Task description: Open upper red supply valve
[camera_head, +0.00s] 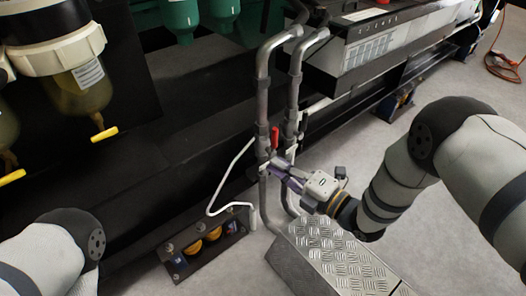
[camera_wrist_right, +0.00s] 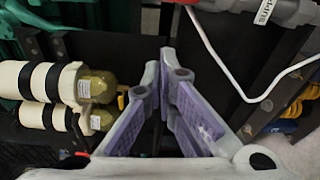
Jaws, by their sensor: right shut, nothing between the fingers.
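The upper red supply valve shows as a small red lever (camera_head: 275,137) on the grey vertical pipes, standing roughly upright along the pipe. My right gripper (camera_head: 272,166) is just below the lever, its fingers close to the pipes. I cannot tell from the head view whether the fingers touch a pipe. In the right wrist view my right gripper's purple-padded fingers (camera_wrist_right: 160,62) are together with nothing between them. My left gripper is out of view.
A bent white tube (camera_head: 226,180) runs left of the pipes. A tread-plate step (camera_head: 340,258) stands below them. Filter bowls with yellow drain handles (camera_head: 104,133) hang at the left. A dark rail runs behind. Grey floor is open at the right, with an orange cable (camera_head: 503,66).

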